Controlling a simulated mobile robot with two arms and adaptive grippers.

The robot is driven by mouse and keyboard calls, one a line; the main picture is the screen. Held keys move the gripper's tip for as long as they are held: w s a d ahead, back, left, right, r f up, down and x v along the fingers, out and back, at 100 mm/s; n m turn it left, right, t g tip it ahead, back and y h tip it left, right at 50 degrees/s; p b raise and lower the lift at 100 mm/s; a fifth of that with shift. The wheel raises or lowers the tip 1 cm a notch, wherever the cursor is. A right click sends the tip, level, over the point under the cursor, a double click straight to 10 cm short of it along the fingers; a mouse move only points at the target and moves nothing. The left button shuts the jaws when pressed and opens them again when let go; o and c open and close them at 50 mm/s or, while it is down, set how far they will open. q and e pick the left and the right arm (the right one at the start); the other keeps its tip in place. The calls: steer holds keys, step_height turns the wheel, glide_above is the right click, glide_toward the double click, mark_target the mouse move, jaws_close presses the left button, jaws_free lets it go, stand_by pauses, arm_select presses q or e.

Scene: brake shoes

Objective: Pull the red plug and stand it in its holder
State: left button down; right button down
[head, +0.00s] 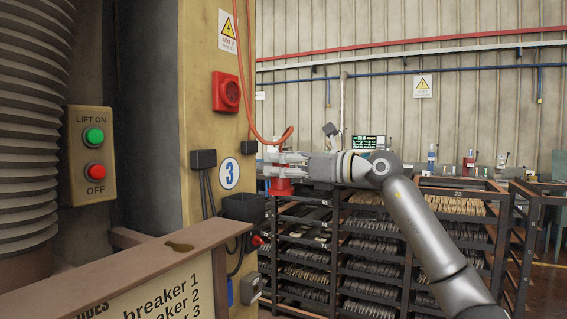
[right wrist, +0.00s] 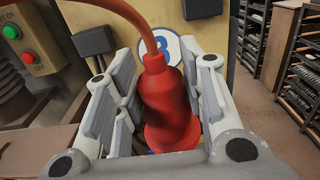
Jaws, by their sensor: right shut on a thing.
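The red plug (head: 281,187) is in my right gripper (head: 275,165), to the right of the yellow column in the head view. In the right wrist view the plug (right wrist: 168,108) is between the fingers, with its wide flange toward the bottom of the picture and its cable at the top. The plug is clear of any socket. A dark open-topped box (head: 243,207), which looks like the holder, is on the column, left of and a little below the plug. Its inside is hidden. My left gripper is not in view.
The yellow column (head: 204,60) carries a red switch box (head: 226,91), a round 3 sign (head: 230,173) and dark boxes. The red cable (head: 255,125) hangs from above to the plug. A shelf rack (head: 370,255) with brake shoes stands behind. A brown sign panel (head: 150,262) stands in front.

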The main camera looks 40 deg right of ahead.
mark_target(293, 192)
steer(key=shift+p+x, duration=3.6)
steer(key=shift+x, duration=1.3)
steer(key=shift+w+a, duration=0.15)
steer(key=shift+w, duration=0.1)
steer(key=shift+r, duration=0.1)
steer(key=shift+f+b, duration=1.9)
steer(key=shift+f, duration=1.2)
steer(key=c, duration=0.9)
jaws_free()
steer(key=shift+o, duration=0.2)
steer(key=v, duration=0.8)
steer(key=shift+s+f, duration=0.2)
steer(key=shift+s, duration=0.05)
steer(key=shift+v, duration=1.75)
